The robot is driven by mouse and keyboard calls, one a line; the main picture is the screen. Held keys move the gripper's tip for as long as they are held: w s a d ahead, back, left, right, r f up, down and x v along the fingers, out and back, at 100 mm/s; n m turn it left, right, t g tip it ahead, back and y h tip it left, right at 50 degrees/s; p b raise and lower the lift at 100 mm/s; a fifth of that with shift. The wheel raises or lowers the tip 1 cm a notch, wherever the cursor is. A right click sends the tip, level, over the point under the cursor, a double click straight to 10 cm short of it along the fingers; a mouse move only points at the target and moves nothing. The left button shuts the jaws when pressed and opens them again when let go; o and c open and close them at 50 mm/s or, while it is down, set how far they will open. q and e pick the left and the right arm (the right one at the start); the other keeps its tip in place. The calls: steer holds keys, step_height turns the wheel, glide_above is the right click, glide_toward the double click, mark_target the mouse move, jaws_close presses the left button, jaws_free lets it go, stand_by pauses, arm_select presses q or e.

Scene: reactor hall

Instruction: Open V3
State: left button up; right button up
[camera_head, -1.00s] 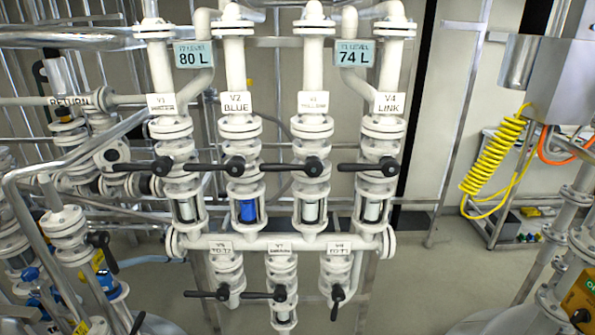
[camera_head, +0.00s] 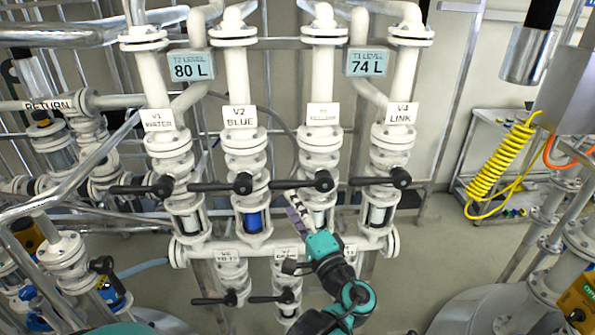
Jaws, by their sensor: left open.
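V3 is the third valve from the left, with a white label (camera_head: 323,115) whose small text is hard to read. Its black lever handle (camera_head: 310,182) lies level across the white pipe, pointing left from its hub. My left gripper (camera_head: 291,198) is open, tilted up to the left, with its fingertips just below or at the left part of this handle. I cannot tell whether they touch it. The gripper partly hides the V3 sight glass (camera_head: 319,216). My right gripper is not in view.
Similar level handles sit on V1 (camera_head: 160,187), V2 (camera_head: 240,184) and V4 (camera_head: 395,178), close on both sides. Below run a white manifold pipe (camera_head: 210,247) and lower valves, one partly behind my arm. Displays read 80 L (camera_head: 190,68) and 74 L (camera_head: 367,63). A yellow coiled hose (camera_head: 500,165) hangs at right.

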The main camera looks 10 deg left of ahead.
mark_target(285, 188)
arm_select(q)
steer(key=x, duration=0.5)
steer(key=r+x, duration=0.1)
steer(key=x, duration=0.1)
steer(key=shift+w+d, duration=0.1)
steer(key=shift+w, duration=0.15)
jaws_close()
